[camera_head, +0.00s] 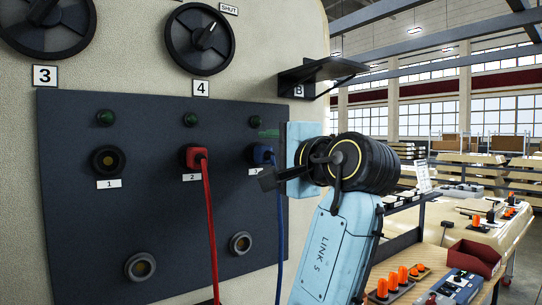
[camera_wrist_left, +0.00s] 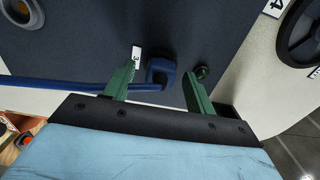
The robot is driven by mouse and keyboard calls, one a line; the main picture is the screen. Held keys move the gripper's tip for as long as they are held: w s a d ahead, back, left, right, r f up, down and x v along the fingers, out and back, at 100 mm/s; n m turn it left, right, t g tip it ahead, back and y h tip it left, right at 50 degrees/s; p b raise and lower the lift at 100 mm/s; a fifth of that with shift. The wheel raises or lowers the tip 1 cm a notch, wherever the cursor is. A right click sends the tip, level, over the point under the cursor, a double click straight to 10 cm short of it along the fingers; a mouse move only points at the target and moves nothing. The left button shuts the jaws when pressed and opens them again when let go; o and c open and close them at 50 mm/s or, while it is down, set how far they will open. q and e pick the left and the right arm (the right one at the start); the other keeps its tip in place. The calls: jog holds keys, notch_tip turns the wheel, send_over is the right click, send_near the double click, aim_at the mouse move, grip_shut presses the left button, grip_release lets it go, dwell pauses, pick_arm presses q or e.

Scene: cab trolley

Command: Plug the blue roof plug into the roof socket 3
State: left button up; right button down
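The blue plug (camera_head: 262,154) sits at the third socket position on the dark panel, its blue cable (camera_head: 281,220) hanging down. In the left wrist view the blue plug (camera_wrist_left: 161,73) appears seated against the panel, beside the label 3 (camera_wrist_left: 136,57). My left gripper (camera_wrist_left: 160,80) is open, with one green finger on each side of the plug and visible gaps between. In the head view my left gripper (camera_head: 266,147) is at the plug, partly hidden by its own wrist. Socket 3 itself is covered by the plug. My right gripper is not in view.
A red plug (camera_head: 195,157) with a red cable is in socket 2. Socket 1 (camera_head: 108,161) is empty. Green lamps (camera_head: 190,119) and round knobs (camera_head: 199,40) sit above. A dark flap (camera_head: 322,70) juts out at upper right. A workbench with a red bin (camera_head: 472,258) stands at lower right.

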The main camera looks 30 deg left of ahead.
pick_arm(q)
jog(key=shift+d, duration=0.1)
jog(key=b+v, duration=0.3)
jog(key=v, duration=1)
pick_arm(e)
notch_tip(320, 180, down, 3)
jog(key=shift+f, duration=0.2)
pick_arm(q)
jog(key=shift+o, duration=0.5)
jog(key=shift+s+d, duration=0.1)
jog(key=o, duration=0.9)
